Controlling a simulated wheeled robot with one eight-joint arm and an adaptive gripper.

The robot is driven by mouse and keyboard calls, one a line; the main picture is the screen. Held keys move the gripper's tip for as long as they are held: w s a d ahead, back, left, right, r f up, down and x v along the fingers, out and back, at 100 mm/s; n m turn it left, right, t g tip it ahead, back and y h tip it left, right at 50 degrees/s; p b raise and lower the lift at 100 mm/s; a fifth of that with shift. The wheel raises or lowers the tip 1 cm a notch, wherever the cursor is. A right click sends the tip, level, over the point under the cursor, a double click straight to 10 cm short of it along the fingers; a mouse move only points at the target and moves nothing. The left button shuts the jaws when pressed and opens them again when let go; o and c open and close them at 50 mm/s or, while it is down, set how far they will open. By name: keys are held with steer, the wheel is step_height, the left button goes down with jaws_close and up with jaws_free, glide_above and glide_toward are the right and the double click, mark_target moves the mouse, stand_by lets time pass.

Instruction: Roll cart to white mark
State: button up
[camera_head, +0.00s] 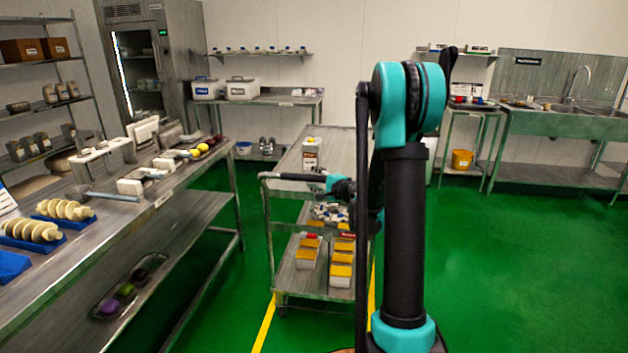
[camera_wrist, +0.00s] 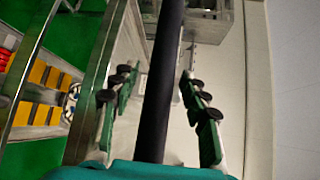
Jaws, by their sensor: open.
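The steel cart (camera_head: 283,265) stands on the green floor in the middle of the head view, its shelves carrying boxes. Its dark handle bar (camera_head: 295,177) sticks out at the near upper side. My gripper (camera_head: 345,187) is at the right end of that bar, partly hidden by my arm. In the wrist view my gripper (camera_wrist: 157,105) is open, with one finger on each side of a dark bar (camera_wrist: 160,85) that looks like the handle. I cannot tell whether the fingers touch it. I see no white mark; my arm hides part of the floor.
A steel workbench (camera_head: 180,205) with moulds runs along the left. Yellow floor lines (camera_head: 264,325) flank the cart. A back table (camera_head: 285,100) and a sink bench (camera_head: 560,122) stand along the wall. The green floor (camera_head: 520,260) at the right is clear.

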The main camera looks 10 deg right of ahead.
steer(key=shift+w, duration=0.1)
steer(key=shift+c, duration=0.4)
jaws_close()
